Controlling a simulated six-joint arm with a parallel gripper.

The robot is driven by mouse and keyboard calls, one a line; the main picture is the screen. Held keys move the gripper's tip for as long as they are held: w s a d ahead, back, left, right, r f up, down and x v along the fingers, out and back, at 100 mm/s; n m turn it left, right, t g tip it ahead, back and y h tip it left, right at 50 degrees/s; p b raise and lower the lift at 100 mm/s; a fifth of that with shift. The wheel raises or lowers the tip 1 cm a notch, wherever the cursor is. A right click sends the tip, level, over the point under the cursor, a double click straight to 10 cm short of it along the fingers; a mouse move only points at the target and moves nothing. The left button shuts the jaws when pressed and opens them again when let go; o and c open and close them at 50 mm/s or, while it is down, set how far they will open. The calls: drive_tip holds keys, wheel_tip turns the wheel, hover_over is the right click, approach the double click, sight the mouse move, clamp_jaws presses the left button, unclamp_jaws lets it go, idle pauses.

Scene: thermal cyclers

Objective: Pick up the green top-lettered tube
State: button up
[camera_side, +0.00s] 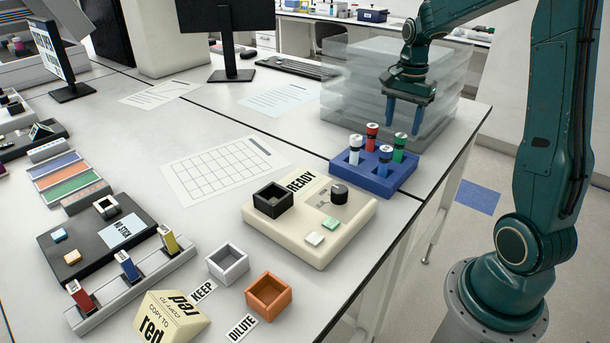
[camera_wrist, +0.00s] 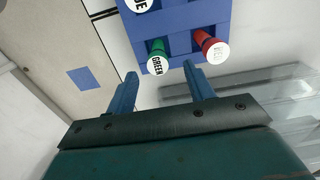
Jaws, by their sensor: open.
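A green tube (camera_side: 399,147) with a white top stands upright at the right corner of the blue rack (camera_side: 365,184). In the wrist view the green tube (camera_wrist: 157,64) shows black letters reading GREEN on its top. My gripper (camera_side: 403,131) is open and empty, pointing down, apparently above and behind the rack. In the wrist view the green top lies between and just ahead of the fingertips (camera_wrist: 161,72). A red tube (camera_wrist: 203,40) stands beside it, with faint lettering. A tube top (camera_wrist: 138,4) ending in "UE" is partly cut off.
The rack also holds a white-bodied tube (camera_side: 354,150). Stacked clear bins (camera_side: 345,95) stand close behind my gripper. A cream READY device (camera_side: 300,235) sits left of the rack. The table edge runs close on the rack's right.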

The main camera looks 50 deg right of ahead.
sight(401, 135)
drive_tip(key=shift+s+f, duration=0.15)
drive_tip(key=shift+f, duration=2.25)
drive_tip(key=c, duration=1)
